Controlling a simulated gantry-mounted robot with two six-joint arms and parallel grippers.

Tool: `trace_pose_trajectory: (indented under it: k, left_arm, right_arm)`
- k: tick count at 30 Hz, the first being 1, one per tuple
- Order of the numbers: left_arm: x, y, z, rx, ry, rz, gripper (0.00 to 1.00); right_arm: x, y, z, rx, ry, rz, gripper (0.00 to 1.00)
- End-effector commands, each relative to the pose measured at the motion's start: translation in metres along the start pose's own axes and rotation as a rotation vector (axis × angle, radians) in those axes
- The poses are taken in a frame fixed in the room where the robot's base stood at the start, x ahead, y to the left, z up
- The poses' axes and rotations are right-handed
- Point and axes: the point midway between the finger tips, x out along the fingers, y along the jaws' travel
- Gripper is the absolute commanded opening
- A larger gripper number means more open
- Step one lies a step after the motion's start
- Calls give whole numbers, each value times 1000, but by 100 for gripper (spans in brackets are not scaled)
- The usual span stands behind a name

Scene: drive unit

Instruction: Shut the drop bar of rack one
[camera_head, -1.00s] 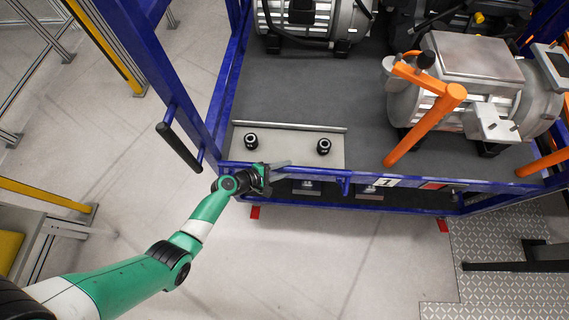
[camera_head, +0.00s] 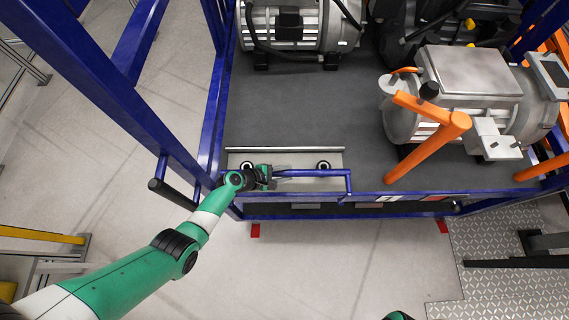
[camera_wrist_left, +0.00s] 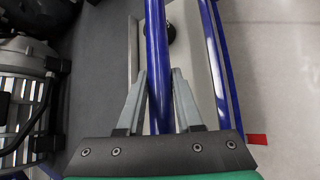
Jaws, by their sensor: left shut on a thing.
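Rack one is the blue frame with the number 1 plate (camera_head: 390,198) on its front rail. Its drop bar is a blue bar (camera_head: 318,172) with a bent right end, standing above the front rail across the deck's front left part. My left gripper (camera_head: 274,176) is shut on the bar near its left part. In the left wrist view, the blue bar (camera_wrist_left: 156,45) runs between the two grey fingers (camera_wrist_left: 158,95). My right gripper is out of view; only a bit of green arm shows at the bottom edge.
A silver plate (camera_head: 295,158) with two black knobs lies behind the bar. Motors (camera_head: 470,80) and an orange handle (camera_head: 435,145) stand on the deck. A black-gripped lever (camera_head: 172,193) juts out left of my wrist. The floor in front is clear.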

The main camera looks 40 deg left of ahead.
Motion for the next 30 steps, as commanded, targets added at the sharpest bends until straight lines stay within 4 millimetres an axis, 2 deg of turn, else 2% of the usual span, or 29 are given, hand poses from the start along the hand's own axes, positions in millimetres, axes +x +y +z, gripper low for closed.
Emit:
trace_pose_trajectory:
  k: [15,16,20,30]
  left_arm:
    - [1,-2,-5,1,10,3,0]
    - [1,-2,-5,1,10,3,40]
    - [1,-2,-4,0,8,2,64]
    - [-3,-1,-2,0,5,1,64]
  right_arm:
    - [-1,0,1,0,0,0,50]
    - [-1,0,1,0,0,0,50]
    - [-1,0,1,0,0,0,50]
    - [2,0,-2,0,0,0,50]
